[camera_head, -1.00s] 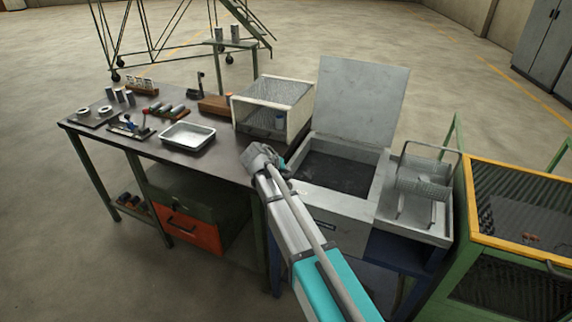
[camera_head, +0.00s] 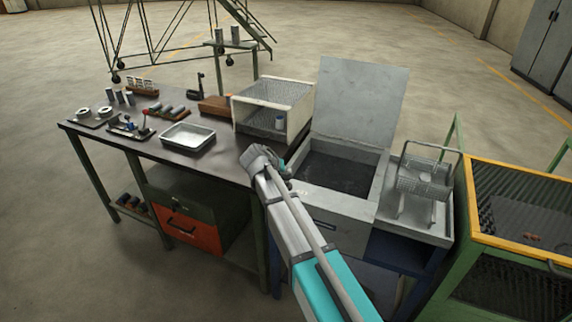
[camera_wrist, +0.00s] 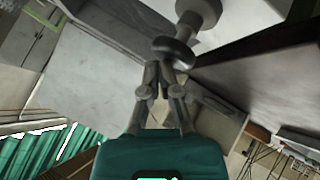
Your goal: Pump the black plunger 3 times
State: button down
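In the wrist view, a dark round knob (camera_wrist: 174,52) on a thick grey cylinder (camera_wrist: 199,12) lies just ahead of my fingertips; it looks like the plunger. My gripper (camera_wrist: 160,68) has its fingers drawn together with nothing visible between them. I cannot tell whether the tips touch the knob. In the head view, my gripper (camera_head: 284,172) is at the left front corner of the grey open-lidded tank (camera_head: 345,215). The plunger cannot be made out there, likely hidden by my wrist.
The tank's raised lid (camera_head: 362,100) stands behind it. A wire basket (camera_head: 425,182) is over a tray at its right, beside a yellow-framed green cage (camera_head: 515,205). At left, a workbench (camera_head: 165,150) holds a metal tray (camera_head: 188,137) and a white-framed box (camera_head: 272,105).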

jog(key=shift+d+r+p, duration=0.15)
jog(key=shift+p, duration=0.2)
dwell(0.4)
jog(key=shift+r, duration=0.15)
notch_tip(320, 180, up, 6)
jog(key=p, duration=0.6)
jog(key=shift+f, duration=0.2)
dwell(0.6)
jog(key=s+d+f+g+y, duration=0.2)
jog(key=s+d+g, duration=0.1)
jog(key=s+d, duration=0.8)
jog(key=s+d+f+m+g+y, duration=0.1)
jog(key=s+d+f+g+y, duration=0.2)
jog(key=s+d, duration=0.8)
jog(key=s+g, duration=0.1)
jog(key=s, duration=0.2)
jog(key=shift+s+d+f+y, duration=0.2)
jog(key=shift+d+f+y, duration=0.1)
jog(key=shift+d+f, duration=0.1)
